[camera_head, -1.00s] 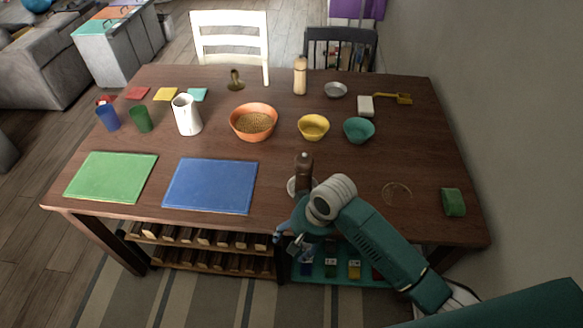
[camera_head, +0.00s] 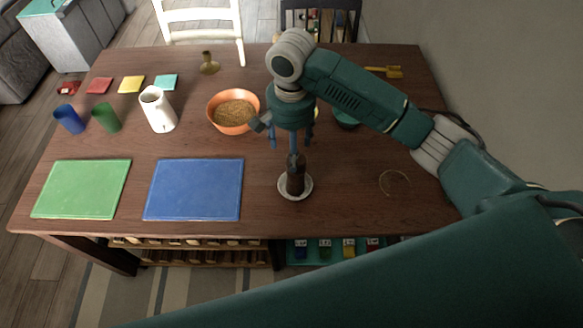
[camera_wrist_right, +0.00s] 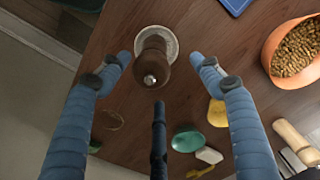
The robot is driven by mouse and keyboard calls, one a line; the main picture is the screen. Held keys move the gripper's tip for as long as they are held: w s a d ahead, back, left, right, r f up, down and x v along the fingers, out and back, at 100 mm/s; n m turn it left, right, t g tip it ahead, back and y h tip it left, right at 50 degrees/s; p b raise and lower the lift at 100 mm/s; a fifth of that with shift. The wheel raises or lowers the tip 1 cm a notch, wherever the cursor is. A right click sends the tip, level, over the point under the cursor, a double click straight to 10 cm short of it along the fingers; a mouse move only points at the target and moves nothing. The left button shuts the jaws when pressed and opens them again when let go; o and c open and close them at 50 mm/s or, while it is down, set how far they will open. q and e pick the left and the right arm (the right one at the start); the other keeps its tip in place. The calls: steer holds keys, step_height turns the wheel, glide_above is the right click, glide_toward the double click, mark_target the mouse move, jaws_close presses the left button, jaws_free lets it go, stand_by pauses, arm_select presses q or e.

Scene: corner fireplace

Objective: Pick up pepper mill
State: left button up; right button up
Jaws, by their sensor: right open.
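The brown pepper mill (camera_head: 296,181) stands upright on a small white saucer (camera_head: 306,190) near the front edge of the wooden table. My right gripper (camera_head: 291,142) hangs over it, pointing down with its blue fingers spread. In the right wrist view the pepper mill (camera_wrist_right: 152,62) shows its silver top knob, with the saucer (camera_wrist_right: 172,40) beneath it. The open fingers (camera_wrist_right: 160,66) stand on either side of the mill, with a third dark finger below it in the picture. I see no clear contact. My left gripper is not in view.
An orange bowl of grain (camera_head: 232,112) stands behind and left of the mill. A blue mat (camera_head: 195,190) and a green mat (camera_head: 82,190) lie to the left. A white pitcher (camera_head: 158,110) stands farther back. My arm hides part of the table's right side. A faint ring (camera_head: 395,184) lies to the right.

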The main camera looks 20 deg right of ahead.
mark_target(296, 178)
steer(key=f, duration=0.2)
steer(key=shift+s+d+f, duration=0.1)
steer(key=shift+s+f, duration=0.15)
steer(key=shift+f, duration=0.1)
steer(key=shift+s+d+f+p, duration=0.15)
steer(key=shift+f+p, duration=0.2)
steer(key=shift+f, duration=0.4)
steer(key=shift+s+f+p, duration=0.15)
steer(key=shift+f+p, duration=0.15)
steer(key=shift+f, duration=0.4)
steer(key=f, duration=0.3)
steer(key=f+p, duration=0.1)
steer(key=shift+d+f, duration=0.2)
steer(key=shift+d, duration=0.1)
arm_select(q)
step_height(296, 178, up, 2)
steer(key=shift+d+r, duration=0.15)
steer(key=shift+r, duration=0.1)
arm_select(e)
steer(key=shift+c, duration=0.3)
steer(key=c, duration=1.2)
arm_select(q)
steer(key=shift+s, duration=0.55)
arm_select(e)
steer(key=shift+c, duration=1.4)
steer(key=shift+r, duration=0.1)
